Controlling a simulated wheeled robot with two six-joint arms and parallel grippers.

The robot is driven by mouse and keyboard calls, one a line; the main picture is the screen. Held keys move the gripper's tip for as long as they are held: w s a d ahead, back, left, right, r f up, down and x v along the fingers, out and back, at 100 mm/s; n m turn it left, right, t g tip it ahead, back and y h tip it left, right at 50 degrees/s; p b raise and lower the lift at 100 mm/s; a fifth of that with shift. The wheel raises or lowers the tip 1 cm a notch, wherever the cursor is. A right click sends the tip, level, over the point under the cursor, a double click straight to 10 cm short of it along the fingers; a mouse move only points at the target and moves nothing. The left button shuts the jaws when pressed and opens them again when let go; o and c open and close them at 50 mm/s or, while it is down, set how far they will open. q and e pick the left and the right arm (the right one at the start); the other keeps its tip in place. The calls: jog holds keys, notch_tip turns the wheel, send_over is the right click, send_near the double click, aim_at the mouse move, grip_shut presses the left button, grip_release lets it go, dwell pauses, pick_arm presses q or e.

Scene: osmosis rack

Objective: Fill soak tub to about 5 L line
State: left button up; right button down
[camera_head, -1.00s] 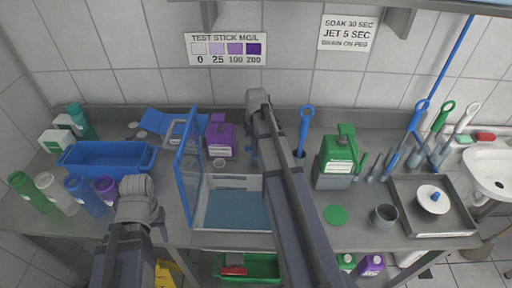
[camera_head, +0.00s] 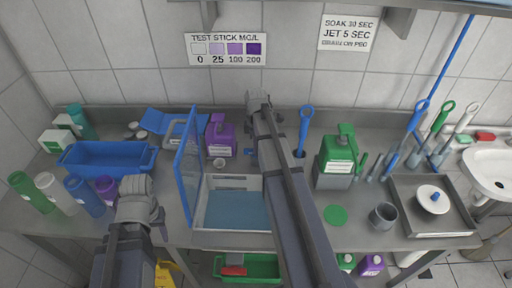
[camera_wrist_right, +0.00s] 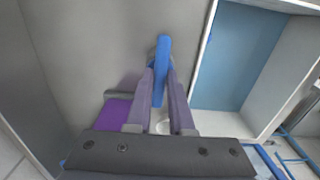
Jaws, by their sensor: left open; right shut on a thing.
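The soak tub (camera_head: 248,225) is a pale, open box at the bench's front middle, with blue inside. Its blue lid (camera_head: 187,168) stands upright at its left side. The tub also shows at right in the right wrist view (camera_wrist_right: 290,75). I cannot read a level line or judge the fill depth. My right gripper (camera_head: 258,100) reaches over the tub toward the back. In the wrist view it (camera_wrist_right: 160,95) is shut on a blue bar-like handle (camera_wrist_right: 163,55); what the handle belongs to is unclear. My left gripper (camera_head: 136,188) is open and apart from the tub, at left.
A purple jug (camera_head: 220,136) stands behind the tub's left. A blue tray (camera_head: 108,158) and several bottles fill the left. A green jug (camera_head: 337,155), grey cup (camera_head: 383,216) and metal tray (camera_head: 450,226) stand at right. A small cup (camera_head: 219,163) sits behind the tub.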

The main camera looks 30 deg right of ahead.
jog(key=c, duration=0.8)
grip_release()
notch_tip(320, 180, up, 8)
jog(key=p, duration=0.8)
jog(key=shift+f, duration=0.1)
jog(key=shift+f, duration=0.1)
